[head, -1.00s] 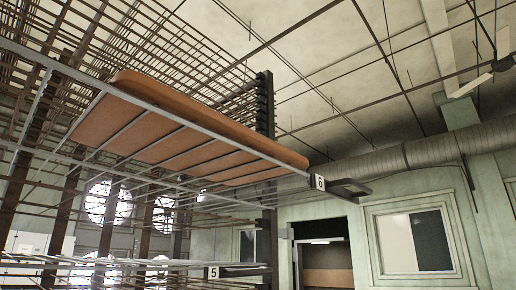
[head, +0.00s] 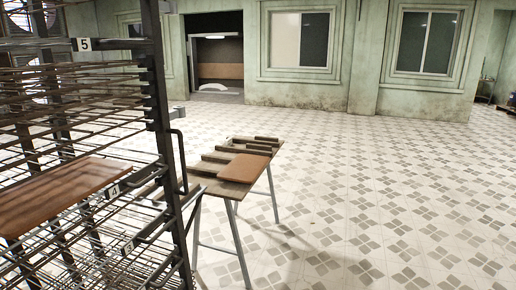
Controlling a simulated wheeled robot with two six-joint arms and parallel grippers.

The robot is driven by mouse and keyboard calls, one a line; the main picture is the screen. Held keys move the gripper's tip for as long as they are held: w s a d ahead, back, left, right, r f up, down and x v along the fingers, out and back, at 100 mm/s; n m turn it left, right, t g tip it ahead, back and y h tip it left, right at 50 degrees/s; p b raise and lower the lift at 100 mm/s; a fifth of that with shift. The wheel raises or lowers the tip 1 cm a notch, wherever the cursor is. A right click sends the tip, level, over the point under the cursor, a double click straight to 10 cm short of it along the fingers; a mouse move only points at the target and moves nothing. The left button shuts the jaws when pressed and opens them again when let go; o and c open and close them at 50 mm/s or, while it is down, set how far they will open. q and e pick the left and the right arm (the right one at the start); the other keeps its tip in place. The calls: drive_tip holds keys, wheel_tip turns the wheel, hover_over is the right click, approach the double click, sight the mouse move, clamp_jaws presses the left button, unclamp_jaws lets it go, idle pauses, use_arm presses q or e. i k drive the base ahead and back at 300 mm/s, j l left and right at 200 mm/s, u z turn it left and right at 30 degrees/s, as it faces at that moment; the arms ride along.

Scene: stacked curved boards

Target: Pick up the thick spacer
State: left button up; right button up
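A small trestle table (head: 232,190) stands on the tiled floor right of the rack. Several wooden strips and blocks lie on it, among them a short strip (head: 266,139) at the back and a longer block (head: 217,157) at the left. I cannot tell which of them is the thick spacer. A smooth orange-brown piece (head: 245,168) lies at the table's front right. The rack's post hides part of the table's left side. Neither of my grippers is in view.
A tall dark metal rack (head: 158,120) with wire shelves fills the left side. A brown board (head: 65,192) lies on its shelf marked 4. Open tiled floor (head: 390,190) spreads to the right of the table. A doorway (head: 219,60) is in the far wall.

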sight(249, 146)
drive_tip(key=i+l+z, duration=0.15)
drive_tip(key=i+z, duration=0.15)
drive_tip(key=i, duration=0.25)
drive_tip(key=i+z, duration=0.25)
drive_tip(key=i, duration=0.35)
drive_tip(key=i+z, duration=0.25)
drive_tip(key=i, duration=1.45)
drive_tip(key=i+l+u, duration=0.15)
drive_tip(key=i, duration=1.6)
drive_tip(key=i+u, duration=0.4)
drive_tip(key=i+l+u, duration=0.2)
drive_tip(key=i+u, duration=0.2)
drive_tip(key=i+l+u, duration=0.6)
drive_tip(key=u, duration=0.15)
